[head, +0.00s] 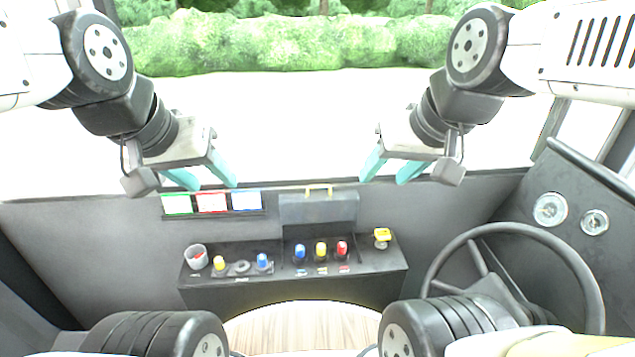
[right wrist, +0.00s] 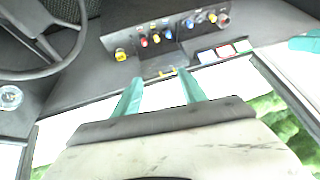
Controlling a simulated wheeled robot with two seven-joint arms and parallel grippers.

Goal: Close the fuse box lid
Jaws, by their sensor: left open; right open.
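The fuse box lid (head: 318,208) is a dark grey panel standing raised at the back of the console, with a yellow handle (head: 318,188) on its top edge. In front of it the open fuse box shows a blue fuse (head: 300,253), a yellow fuse (head: 321,252) and a red fuse (head: 342,249). My left gripper (head: 208,178) is open and empty, up and left of the lid. My right gripper (head: 390,170) is open and empty, up and right of the lid, apart from it. In the right wrist view the lid (right wrist: 157,67) lies just beyond my right fingers (right wrist: 161,93).
Three coloured cards (head: 211,202) hang left of the lid. A steering wheel (head: 430,268) stands at right.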

